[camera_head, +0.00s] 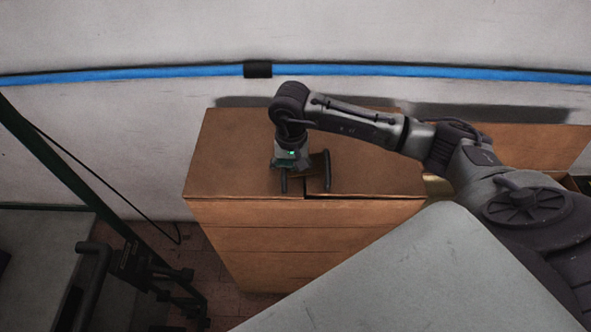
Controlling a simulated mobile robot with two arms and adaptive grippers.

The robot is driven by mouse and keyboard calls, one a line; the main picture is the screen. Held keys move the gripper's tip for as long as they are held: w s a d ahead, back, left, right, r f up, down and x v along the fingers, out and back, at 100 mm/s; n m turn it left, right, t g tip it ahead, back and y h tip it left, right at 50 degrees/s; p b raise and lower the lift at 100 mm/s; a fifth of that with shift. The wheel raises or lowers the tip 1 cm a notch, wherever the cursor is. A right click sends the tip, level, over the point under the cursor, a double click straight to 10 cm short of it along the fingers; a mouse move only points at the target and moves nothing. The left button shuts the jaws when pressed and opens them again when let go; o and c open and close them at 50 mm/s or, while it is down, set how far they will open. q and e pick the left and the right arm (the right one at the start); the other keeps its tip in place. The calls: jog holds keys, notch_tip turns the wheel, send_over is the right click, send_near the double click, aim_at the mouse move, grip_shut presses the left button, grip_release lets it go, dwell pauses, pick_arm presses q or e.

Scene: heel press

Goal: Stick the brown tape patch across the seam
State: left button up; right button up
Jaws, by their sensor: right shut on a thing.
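A large brown cardboard box (240,150) stands against the wall, its top facing up. A dark gap, part of a seam (318,197), shows at the front edge of the top. The rest of the seam is hard to make out behind my gripper. My right gripper (305,184) points down at the top near this front edge, just above or touching it; I cannot tell which. It is shut on a small brown piece, which looks like the tape patch (308,175), mostly hidden between the fingers. My left gripper is not in view.
A blue rail (400,70) with a black clamp (257,69) runs along the white wall behind. Dark frame equipment with black handles (135,265) stands at the lower left. The left part of the box top is clear. Tiled floor shows left of the box.

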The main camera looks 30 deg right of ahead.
jog(key=shift+s+a+f, duration=0.2)
jog(key=shift+a+f, duration=0.25)
jog(key=shift+f, duration=0.05)
dwell(0.4)
jog(key=o, duration=1.3)
jog(key=shift+w+a+f, duration=0.15)
jog(key=shift+w+a, duration=0.2)
jog(key=shift+w, duration=0.25)
jog(key=o, duration=0.3)
jog(key=shift+o, duration=0.5)
jog(key=shift+s+d+r, duration=0.1)
jog(key=shift+d+r, duration=0.15)
jog(key=shift+d, duration=0.1)
jog(key=shift+o, duration=0.6)
jog(key=shift+r, duration=0.1)
